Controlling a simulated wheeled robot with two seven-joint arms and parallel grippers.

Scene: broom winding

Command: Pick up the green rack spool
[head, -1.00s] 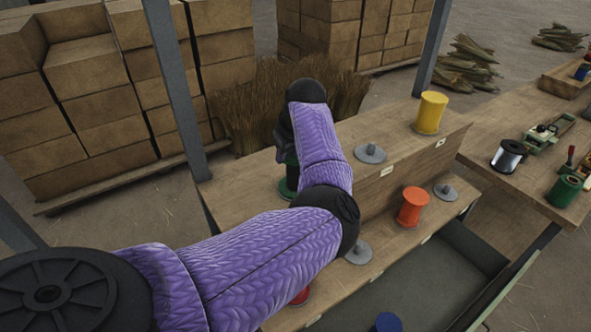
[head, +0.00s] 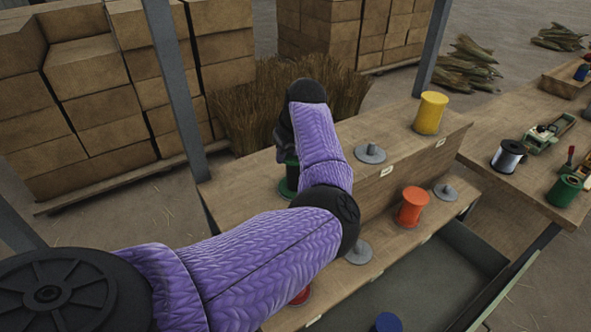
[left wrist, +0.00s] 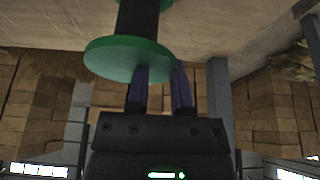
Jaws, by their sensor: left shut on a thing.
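The green rack spool (head: 290,177), with green flanges and a dark winding, stands at the left end of the rack's upper shelf in the head view, partly hidden by my left arm. In the left wrist view the green rack spool (left wrist: 122,60) shows its green flange and dark core close up. My left gripper (left wrist: 160,88) is shut on it, its fingers at the flange. In the head view the left gripper (head: 283,138) is mostly hidden behind my purple-sleeved forearm. My right gripper is not in view.
The wooden rack (head: 400,150) also holds a yellow spool (head: 431,113), an orange spool (head: 412,206), and empty grey holders (head: 370,153). Another green spool (head: 564,191) stands on the table at right. A metal post (head: 178,90) rises behind the rack's left end.

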